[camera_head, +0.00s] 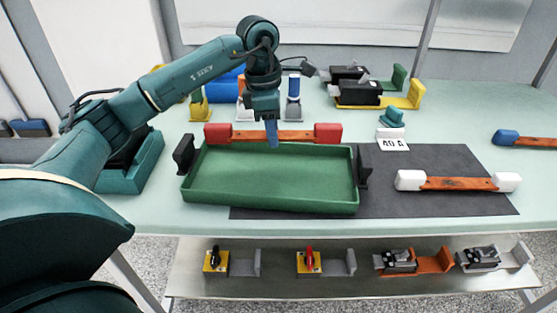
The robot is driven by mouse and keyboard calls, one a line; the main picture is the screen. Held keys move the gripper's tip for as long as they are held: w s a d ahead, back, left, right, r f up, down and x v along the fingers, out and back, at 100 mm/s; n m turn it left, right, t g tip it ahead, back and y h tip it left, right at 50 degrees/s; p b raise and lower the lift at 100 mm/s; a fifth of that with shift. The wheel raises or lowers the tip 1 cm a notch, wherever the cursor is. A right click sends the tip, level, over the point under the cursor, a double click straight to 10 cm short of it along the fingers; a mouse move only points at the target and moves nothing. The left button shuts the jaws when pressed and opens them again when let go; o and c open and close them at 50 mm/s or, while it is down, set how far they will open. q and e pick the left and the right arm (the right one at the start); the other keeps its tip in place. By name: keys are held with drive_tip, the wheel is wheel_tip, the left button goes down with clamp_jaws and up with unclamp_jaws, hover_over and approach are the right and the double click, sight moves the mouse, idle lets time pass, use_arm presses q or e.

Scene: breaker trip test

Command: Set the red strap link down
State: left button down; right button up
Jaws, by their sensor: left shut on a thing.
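The red strap link (245,135) is a copper-coloured bar with a red block at each end. It lies level, left to right, along the far rim of the green tray (270,207). My left gripper (272,133) points down and is shut on the middle of the bar. I cannot tell whether the link is over the tray or just behind it, or whether it touches anything. The tray is empty, with a dark handle at each end. My right gripper is not in view.
A white-ended strap link (455,183) lies on the dark mat (420,157) at right. A blue-ended link (507,137) is at the right edge. A "40 A" card (393,145) stands behind the mat. Several coloured holders crowd the back. A lower shelf (280,285) holds several switches.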

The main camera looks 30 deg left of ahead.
sight(275, 169)
use_arm(q)
drive_tip(key=f, duration=0.3)
drive_tip(key=shift+s, duration=0.2)
drive_tip(key=shift+w+f, duration=0.1)
drive_tip(key=shift+f, duration=2.1)
drive_tip(key=shift+f, duration=0.15)
drive_tip(key=c, duration=1.1)
unclamp_jaws()
drive_tip(key=shift+o, duration=0.2)
drive_tip(key=r, duration=0.8)
drive_tip(key=a+r, duration=0.1)
drive_tip(key=r, duration=0.3)
drive_tip(key=shift+s+a+r, duration=0.1)
drive_tip(key=shift+s+r, duration=0.05)
drive_tip(key=shift+s, duration=0.25)
